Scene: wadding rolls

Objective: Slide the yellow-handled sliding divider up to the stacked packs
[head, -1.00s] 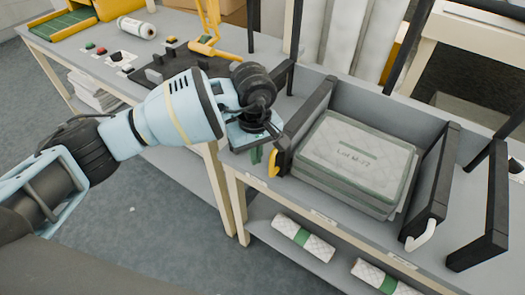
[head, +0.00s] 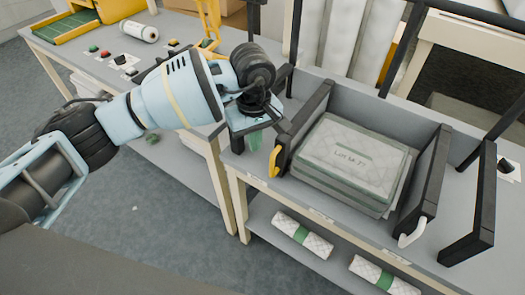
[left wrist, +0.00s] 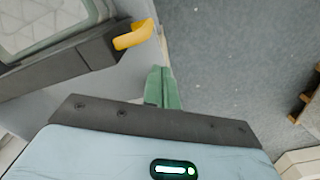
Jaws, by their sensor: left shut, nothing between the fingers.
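The sliding divider (head: 308,112) is a dark upright panel with a yellow handle (head: 276,160) at its front end. It stands along the left side of the stacked packs (head: 345,158), which are grey-white with green edging. Any gap between them is too small to judge. My left gripper (head: 254,139) points down, shut and empty, just left of the divider. In the left wrist view its green fingers (left wrist: 163,88) are below and right of the yellow handle (left wrist: 134,34), apart from it in the picture. The divider's dark bar (left wrist: 70,64) lies beside a pack (left wrist: 45,20). My right gripper is out of view.
A second dark divider with a white handle (head: 412,233) stands right of the packs. A black frame (head: 474,215) is further right. White rolls with green bands (head: 302,235) lie on the lower shelf. Another table with small items (head: 118,60) is at upper left.

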